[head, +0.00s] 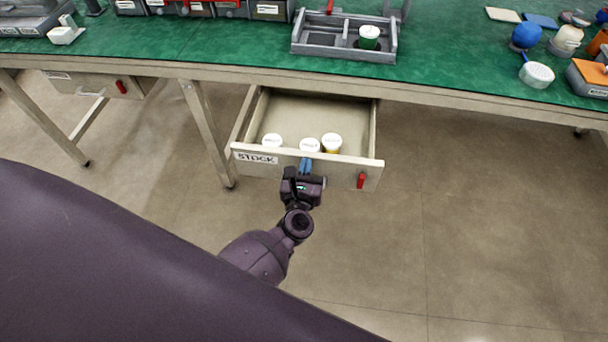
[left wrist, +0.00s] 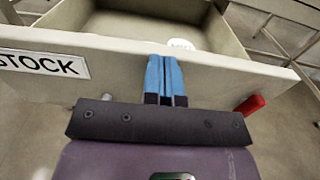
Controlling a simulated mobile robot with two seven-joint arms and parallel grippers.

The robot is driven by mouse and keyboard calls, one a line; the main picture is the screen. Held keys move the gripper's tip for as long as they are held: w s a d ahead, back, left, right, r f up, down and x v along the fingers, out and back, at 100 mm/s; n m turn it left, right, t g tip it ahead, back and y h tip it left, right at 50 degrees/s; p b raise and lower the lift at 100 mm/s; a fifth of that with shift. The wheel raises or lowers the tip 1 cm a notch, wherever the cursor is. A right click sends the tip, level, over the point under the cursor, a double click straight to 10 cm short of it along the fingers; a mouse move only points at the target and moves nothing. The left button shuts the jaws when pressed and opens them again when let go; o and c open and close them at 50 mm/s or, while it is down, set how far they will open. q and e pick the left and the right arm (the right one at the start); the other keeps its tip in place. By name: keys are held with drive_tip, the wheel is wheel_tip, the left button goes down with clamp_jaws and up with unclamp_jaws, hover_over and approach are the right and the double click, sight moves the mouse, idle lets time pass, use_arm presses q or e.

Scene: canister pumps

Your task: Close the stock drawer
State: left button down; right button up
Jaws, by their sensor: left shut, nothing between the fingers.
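The stock drawer (head: 340,170) hangs open under the green workbench, with a "STOCK" label (head: 257,158) on the left of its front and a red tab (head: 361,180) on the right. Three white-lidded canisters stand inside near the front: left (head: 272,140), middle (head: 310,146) and right (head: 331,143). My left gripper (head: 306,165) is shut and empty, its blue fingertips at the middle of the drawer front. The left wrist view shows the fingertips (left wrist: 165,75) together against or just before the front panel (left wrist: 110,70); contact is unclear. My right gripper is not in view.
Another drawer (head: 95,84) is at the left. Bench legs (head: 207,130) stand left of the stock drawer. The floor right of it is clear.

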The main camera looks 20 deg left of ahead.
use_arm(q)
drive_tip(key=shift+w, duration=0.1)
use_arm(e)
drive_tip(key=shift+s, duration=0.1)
use_arm(q)
drive_tip(key=b+x, duration=0.6)
drive_tip(key=x, duration=1.6)
drive_tip(key=shift+w, duration=0.2)
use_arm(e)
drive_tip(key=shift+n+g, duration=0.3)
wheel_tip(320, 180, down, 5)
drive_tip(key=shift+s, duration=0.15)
use_arm(q)
drive_tip(key=shift+f, duration=0.1)
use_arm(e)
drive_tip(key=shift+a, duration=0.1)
